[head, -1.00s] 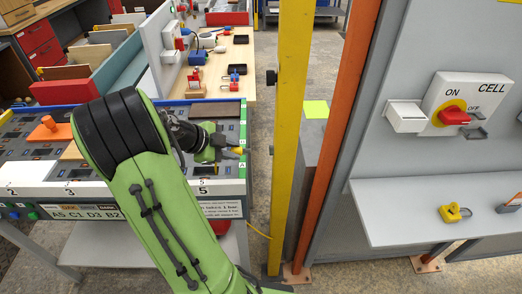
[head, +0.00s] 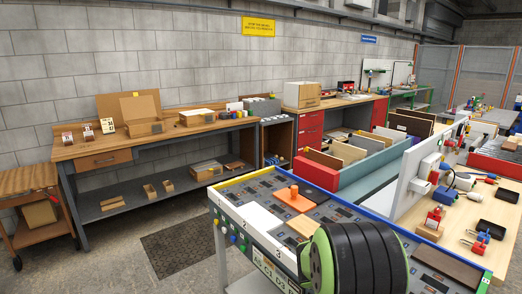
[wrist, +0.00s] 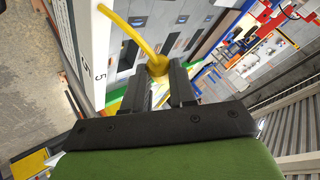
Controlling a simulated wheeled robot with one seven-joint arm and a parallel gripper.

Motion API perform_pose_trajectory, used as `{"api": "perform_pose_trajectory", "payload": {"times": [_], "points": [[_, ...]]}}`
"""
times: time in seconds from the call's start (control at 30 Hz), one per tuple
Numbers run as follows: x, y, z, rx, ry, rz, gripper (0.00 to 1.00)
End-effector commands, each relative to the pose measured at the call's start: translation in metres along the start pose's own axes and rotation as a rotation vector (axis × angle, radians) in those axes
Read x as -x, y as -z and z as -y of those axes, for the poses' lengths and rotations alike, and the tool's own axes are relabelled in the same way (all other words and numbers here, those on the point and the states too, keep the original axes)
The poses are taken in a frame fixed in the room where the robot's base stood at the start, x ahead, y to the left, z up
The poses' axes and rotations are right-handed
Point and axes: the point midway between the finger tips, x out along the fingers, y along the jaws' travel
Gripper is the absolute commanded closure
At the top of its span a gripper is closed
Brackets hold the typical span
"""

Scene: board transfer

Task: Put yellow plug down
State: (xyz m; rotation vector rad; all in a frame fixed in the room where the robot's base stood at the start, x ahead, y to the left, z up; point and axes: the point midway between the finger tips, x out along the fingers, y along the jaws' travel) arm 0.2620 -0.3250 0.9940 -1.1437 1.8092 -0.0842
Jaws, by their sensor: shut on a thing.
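My gripper (wrist: 160,85) is shut on a yellow plug (wrist: 158,66) in the wrist view. A yellow cable (wrist: 125,27) curves up and left from the plug. The plug is over or close to the grey slotted board, near the board's white front edge (wrist: 91,30) marked 5. I cannot tell whether the plug touches the board.
Right of the board, a wooden bench (head: 477,226) holds red and blue parts and a black tray (head: 507,194). A teal divider (head: 377,175) with upright panels stands behind the board. A wooden workbench (head: 180,134) lines the wall.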

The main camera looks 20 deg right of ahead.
Motion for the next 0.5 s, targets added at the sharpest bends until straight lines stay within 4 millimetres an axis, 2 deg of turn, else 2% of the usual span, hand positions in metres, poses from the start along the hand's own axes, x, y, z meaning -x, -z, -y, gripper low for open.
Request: {"api": "perform_pose_trajectory", "payload": {"times": [0.1,0.23,0.4,0.5], "points": [[0.046,-0.059,0.012,0.201,0.159,0.148,1.00],[0.106,-0.123,0.010,0.431,0.343,0.318,1.00],[0.189,-0.189,-0.017,0.703,0.560,0.520,1.00],[0.229,-0.211,-0.037,0.825,0.658,0.608,1.00]]}}
